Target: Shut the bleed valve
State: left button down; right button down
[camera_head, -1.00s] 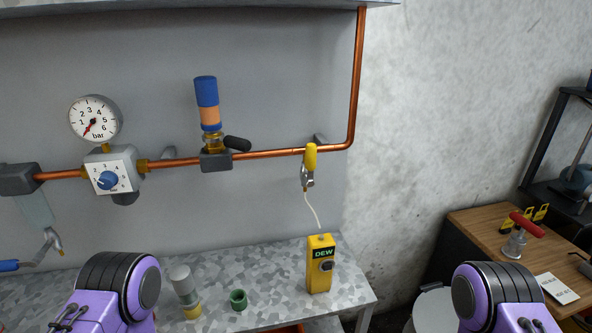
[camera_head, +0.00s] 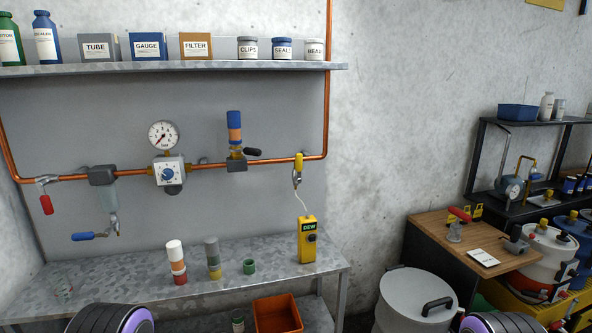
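Several valves show on the copper pipe (camera_head: 133,172), and no label tells which is the bleed valve. A yellow-handled valve (camera_head: 298,163) has its handle pointing up, with a pale hose to a yellow DEW meter (camera_head: 308,241). A black-handled valve (camera_head: 252,152) sits by a blue and orange cartridge (camera_head: 234,128), its handle roughly level. A blue lever (camera_head: 90,236) lies level below the filter bowl (camera_head: 108,200). A red lever (camera_head: 46,204) hangs down at far left. Only rounded purple and black parts of my arms show at the bottom edge; both grippers are out of view.
A round gauge (camera_head: 163,135) and a blue-knobbed regulator (camera_head: 168,172) are on the pipe. The metal bench (camera_head: 130,268) carries two capped cylinders and a green cup (camera_head: 249,267). A shelf (camera_head: 180,67) overhangs the pipe. A grey drum (camera_head: 415,300) stands right of the bench.

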aim_at(298, 157)
jog(key=z, duration=0.6)
jog(key=i, duration=1.3)
jog(key=u, duration=0.3)
